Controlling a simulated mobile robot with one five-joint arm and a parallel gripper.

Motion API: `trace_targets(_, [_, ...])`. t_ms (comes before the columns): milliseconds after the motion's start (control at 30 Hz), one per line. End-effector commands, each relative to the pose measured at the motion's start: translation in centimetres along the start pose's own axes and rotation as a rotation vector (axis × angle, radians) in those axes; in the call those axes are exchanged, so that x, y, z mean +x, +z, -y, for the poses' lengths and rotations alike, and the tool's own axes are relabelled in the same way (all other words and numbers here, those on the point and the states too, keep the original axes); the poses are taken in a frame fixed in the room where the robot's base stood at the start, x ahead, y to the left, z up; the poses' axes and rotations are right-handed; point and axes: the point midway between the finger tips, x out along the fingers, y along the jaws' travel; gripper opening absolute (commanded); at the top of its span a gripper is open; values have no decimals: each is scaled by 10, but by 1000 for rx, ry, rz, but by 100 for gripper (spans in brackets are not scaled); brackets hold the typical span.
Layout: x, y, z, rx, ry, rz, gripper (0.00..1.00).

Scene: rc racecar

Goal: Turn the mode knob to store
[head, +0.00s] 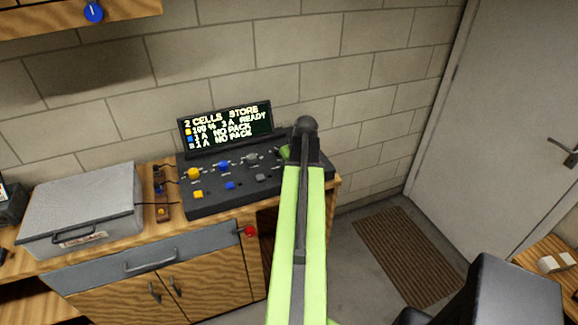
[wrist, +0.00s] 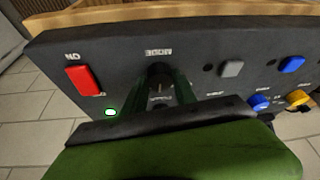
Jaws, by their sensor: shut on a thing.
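The black charger console (head: 220,207) stands on the wooden bench with its display (head: 226,126) upright behind it. The display's top line reads "2 CELLS STORE", and the line below reads "100 % 3 A READY". In the wrist view, upside down, the dark mode knob (wrist: 158,70) sits by its "MODE" label. My gripper (wrist: 161,88) is shut on the knob, its dark fingers on either side. The knob's pointer is not clear. In the head view my green arm hides the knob and most of my gripper.
A lit green lamp (wrist: 111,112) and a red switch (wrist: 82,79) are beside the knob. Yellow (head: 194,174), blue (head: 223,166) and grey knobs share the panel. A grey metal box (head: 85,205) stands left. Floor with a brown mat (head: 408,255) lies right, before a door.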

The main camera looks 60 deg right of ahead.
Motion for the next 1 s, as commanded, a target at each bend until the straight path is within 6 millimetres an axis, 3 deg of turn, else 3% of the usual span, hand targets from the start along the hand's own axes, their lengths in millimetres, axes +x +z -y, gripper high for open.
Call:
trace_targets(400, [0, 0, 3, 214, 86, 2, 0])
trace_targets(1000, [0, 0, 3, 262, 104, 3, 0])
